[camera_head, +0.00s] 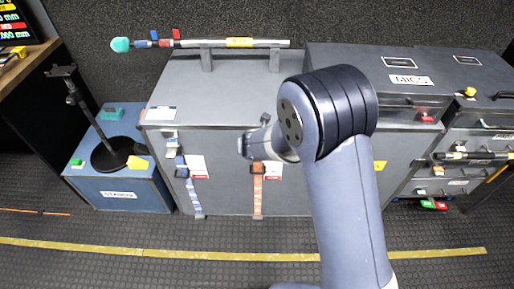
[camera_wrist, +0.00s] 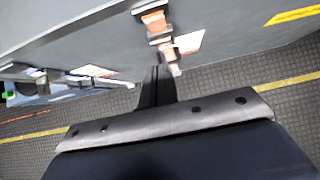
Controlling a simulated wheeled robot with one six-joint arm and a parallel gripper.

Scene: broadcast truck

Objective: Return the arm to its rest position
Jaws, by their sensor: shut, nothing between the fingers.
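My arm (camera_head: 345,200) rises from the bottom of the head view to a dark, ribbed elbow joint and bends over toward the large grey case (camera_head: 225,95). The wrist end (camera_head: 262,143) shows left of the elbow, in front of the case's front. The fingers cannot be made out in the head view. In the wrist view my gripper (camera_wrist: 158,72) has its dark fingers together with nothing between them. The fingertips appear close to the case's front, near an orange strap (camera_wrist: 158,28); I cannot tell whether they touch it.
A boom pole (camera_head: 240,43) lies on supports on the grey case. A blue stands case (camera_head: 122,180) with a black stand is at left. Grey drawer cases (camera_head: 400,60) stand at right. Yellow tape (camera_head: 180,254) crosses the dark floor, which is clear in front.

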